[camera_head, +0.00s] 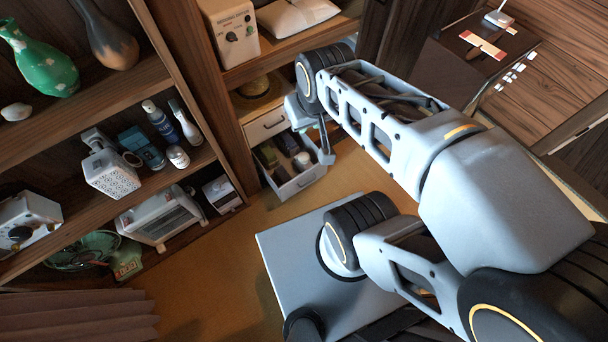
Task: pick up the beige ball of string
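I cannot clearly make out the beige ball of string. A small pale roundish thing (303,161) lies at the right of the open drawer (301,184), and it is too small to tell whether it is the string. My gripper (326,153) hangs from the far end of my arm, over or just beside the drawer's right side. The fingers are small and seen from behind, so their opening does not show. I see nothing clearly held.
The drawer holds several dark items. Left shelves carry a green vase (40,62), bottles and a white perforated box (112,174). The tan floor (215,275) before them is clear.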

